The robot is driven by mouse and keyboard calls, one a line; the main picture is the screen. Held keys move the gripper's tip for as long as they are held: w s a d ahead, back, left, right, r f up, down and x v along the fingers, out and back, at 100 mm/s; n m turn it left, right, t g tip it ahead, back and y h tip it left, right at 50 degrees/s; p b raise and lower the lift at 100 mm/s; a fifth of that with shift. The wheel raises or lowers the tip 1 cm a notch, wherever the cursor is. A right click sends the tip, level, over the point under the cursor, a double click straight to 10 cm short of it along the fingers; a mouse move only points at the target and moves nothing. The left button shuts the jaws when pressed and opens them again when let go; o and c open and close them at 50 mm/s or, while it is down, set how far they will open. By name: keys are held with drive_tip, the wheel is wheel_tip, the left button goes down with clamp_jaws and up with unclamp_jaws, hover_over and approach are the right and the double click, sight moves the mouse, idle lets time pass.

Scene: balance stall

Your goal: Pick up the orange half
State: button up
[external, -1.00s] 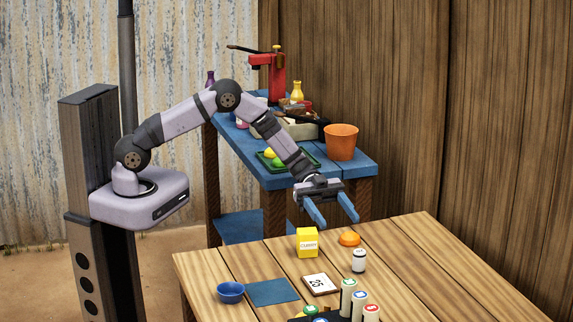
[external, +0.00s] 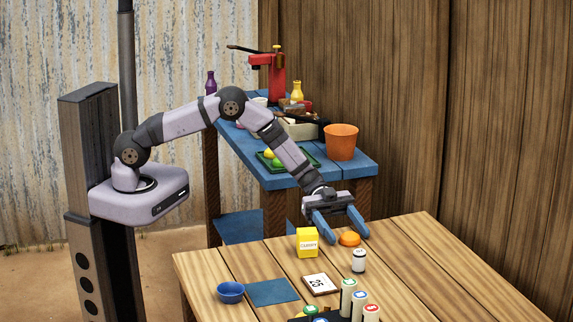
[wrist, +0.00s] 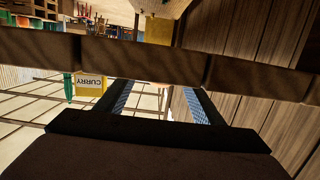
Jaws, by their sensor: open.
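The orange half (external: 349,240) lies on the slatted wooden table (external: 420,250), dome up, right of the yellow curry box (external: 307,241). My gripper (external: 347,236) is open, its two blue fingers pointing down, one on each side of the orange half in the external view. How high the fingertips are above the table is hard to tell. In the wrist view the fingers (wrist: 160,105) are apart with nothing plainly between them. The curry box shows there upside down (wrist: 90,84). I cannot make out the orange half in the wrist view.
A small white jar (external: 359,260) stands just in front of the orange half. The table's right side is clear.

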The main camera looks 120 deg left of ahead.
drive_tip(key=shift+w+d, duration=0.25)
drive_tip(key=c, duration=1.1)
wheel_tip(320, 180, up, 10)
